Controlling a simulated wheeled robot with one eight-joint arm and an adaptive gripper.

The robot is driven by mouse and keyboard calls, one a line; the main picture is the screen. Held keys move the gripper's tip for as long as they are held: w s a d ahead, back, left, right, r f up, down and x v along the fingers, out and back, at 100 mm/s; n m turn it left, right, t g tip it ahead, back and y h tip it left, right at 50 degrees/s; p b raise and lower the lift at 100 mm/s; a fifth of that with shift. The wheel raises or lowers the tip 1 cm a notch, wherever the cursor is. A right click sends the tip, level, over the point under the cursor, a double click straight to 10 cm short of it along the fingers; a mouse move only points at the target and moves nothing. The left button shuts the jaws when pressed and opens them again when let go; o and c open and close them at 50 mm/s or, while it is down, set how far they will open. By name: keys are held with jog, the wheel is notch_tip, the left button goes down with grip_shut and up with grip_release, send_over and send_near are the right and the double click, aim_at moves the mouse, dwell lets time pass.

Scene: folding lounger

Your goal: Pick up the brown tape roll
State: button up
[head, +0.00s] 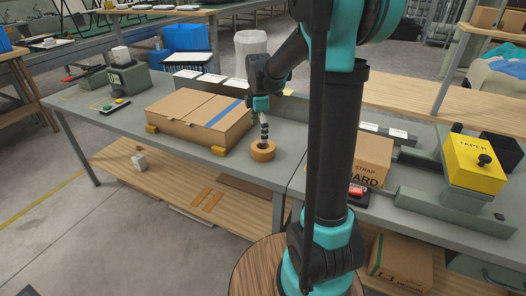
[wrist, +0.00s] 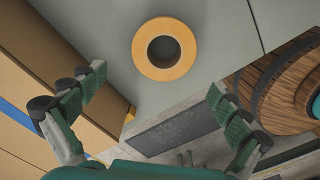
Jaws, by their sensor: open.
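The brown tape roll (head: 263,151) lies flat on the grey workbench, near its front edge, right of a cardboard box. In the wrist view the tape roll (wrist: 185,49) shows as an orange-brown ring with a dark hole, ahead of the fingertips and a little above the line between them. My gripper (head: 264,128) points down over the roll in the head view. In the wrist view my gripper (wrist: 157,82) is open, with its two green fingers spread wide and nothing between them. From the head view I cannot tell how large the gap to the roll is.
A flat cardboard box (head: 200,119) with a blue strip stands just left of the roll on yellow corner blocks. A second box (head: 371,160) and a yellow taper machine (head: 474,162) are to the right. Bare bench (head: 285,166) lies right of the roll.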

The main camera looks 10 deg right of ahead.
aim_at(262, 146)
jog(key=shift+s+d+f, duration=0.1)
jog(key=shift+d+f, duration=0.05)
jog(key=shift+f, duration=1.05)
jog(key=shift+w+d+f, duration=0.1)
jog(key=shift+d+f, duration=0.1)
jog(key=shift+f, duration=1.05)
jog(key=shift+s+d+f, duration=0.1)
jog(key=shift+d+f, duration=0.05)
jog(key=shift+f, duration=1.05)
jog(key=shift+c, duration=0.6)
jog(key=c, duration=1.1)
jog(key=shift+o, duration=0.2)
